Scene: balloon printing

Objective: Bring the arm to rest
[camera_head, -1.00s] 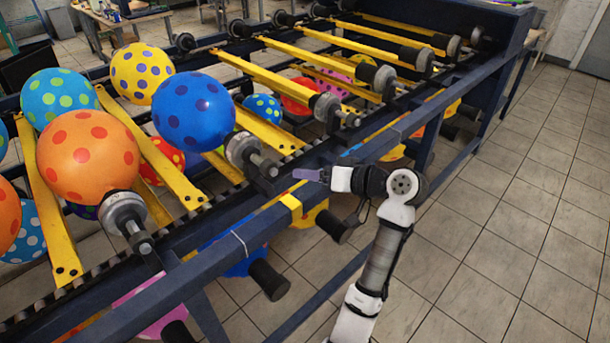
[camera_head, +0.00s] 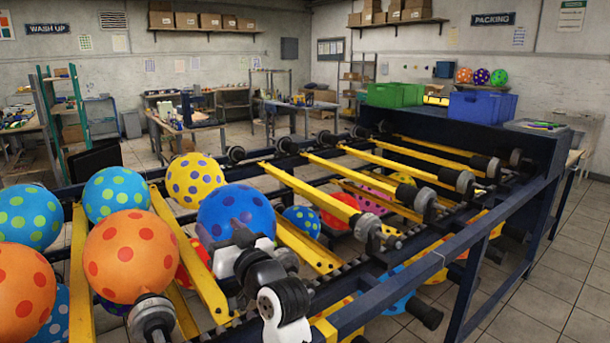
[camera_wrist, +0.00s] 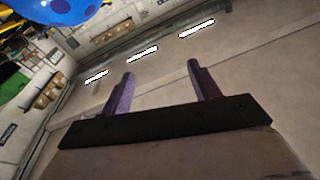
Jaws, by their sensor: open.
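My gripper (camera_wrist: 161,66) is open and empty in the wrist view, its two purple fingers apart with bare wall and ceiling behind them. In the head view my white and black arm rises from the lower middle, in front of the blue spotted balloon (camera_head: 238,203) on the machine. I cannot make out the fingers clearly there. A blue balloon also shows at the top left corner of the wrist view (camera_wrist: 55,8). No object is between the fingers.
The balloon machine with yellow bars (camera_head: 310,188) fills the middle. An orange balloon (camera_head: 125,262) and a yellow balloon (camera_head: 195,175) sit on it nearby. Tiled floor is clear at the right.

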